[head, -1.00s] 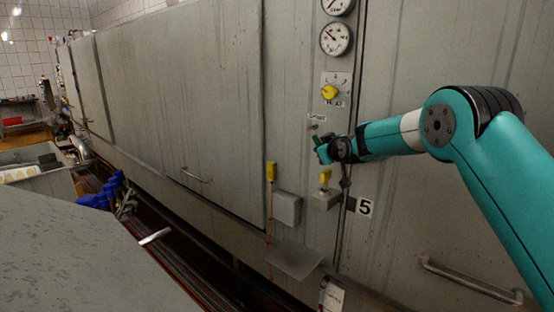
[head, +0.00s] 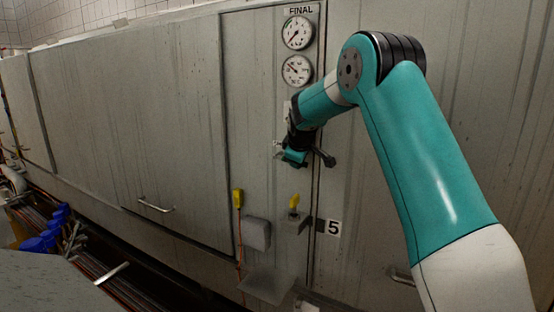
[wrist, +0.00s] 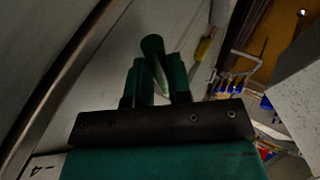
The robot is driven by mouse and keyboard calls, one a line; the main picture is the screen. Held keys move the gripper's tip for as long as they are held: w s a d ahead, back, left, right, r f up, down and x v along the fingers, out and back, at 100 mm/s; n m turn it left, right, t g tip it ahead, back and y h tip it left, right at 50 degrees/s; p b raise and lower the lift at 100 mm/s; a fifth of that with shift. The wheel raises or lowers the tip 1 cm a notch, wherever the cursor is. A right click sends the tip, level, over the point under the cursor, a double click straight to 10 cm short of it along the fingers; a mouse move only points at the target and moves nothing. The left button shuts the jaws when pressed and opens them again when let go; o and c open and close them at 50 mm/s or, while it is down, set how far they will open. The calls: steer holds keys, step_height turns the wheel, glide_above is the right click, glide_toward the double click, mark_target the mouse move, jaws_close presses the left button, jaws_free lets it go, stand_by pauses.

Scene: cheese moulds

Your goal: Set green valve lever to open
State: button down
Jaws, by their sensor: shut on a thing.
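The green valve lever (wrist: 152,46) shows in the wrist view as a round-ended green bar between the two green fingers. My gripper (wrist: 158,78) is shut on it, and the lever's end stands out beyond the fingertips. In the head view my gripper (head: 284,152) is at the grey cabinet panel, below the two round gauges (head: 297,70). There the lever and its valve body are hidden behind my gripper and wrist, so the lever's exact angle cannot be told.
A small yellow-topped fitting (head: 294,201) juts out below my gripper, beside a plate marked 5 (head: 334,228). A yellow switch (head: 238,197) and grey box (head: 257,234) are lower left. A door handle (head: 155,205) stands out from the flat cabinet front (head: 150,110).

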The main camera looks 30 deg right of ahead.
steer(key=shift+r+g, duration=0.2)
steer(key=shift+g, duration=0.1)
stand_by(0.4)
steer(key=c, duration=1.1)
jaws_free()
steer(key=shift+o, duration=0.2)
steer(key=b+v, duration=0.4)
steer(key=v, duration=1.3)
steer(key=shift+a+r+b, duration=0.2)
steer(key=shift+a+b, duration=0.05)
steer(key=shift+b, duration=0.1)
steer(key=shift+f, duration=0.1)
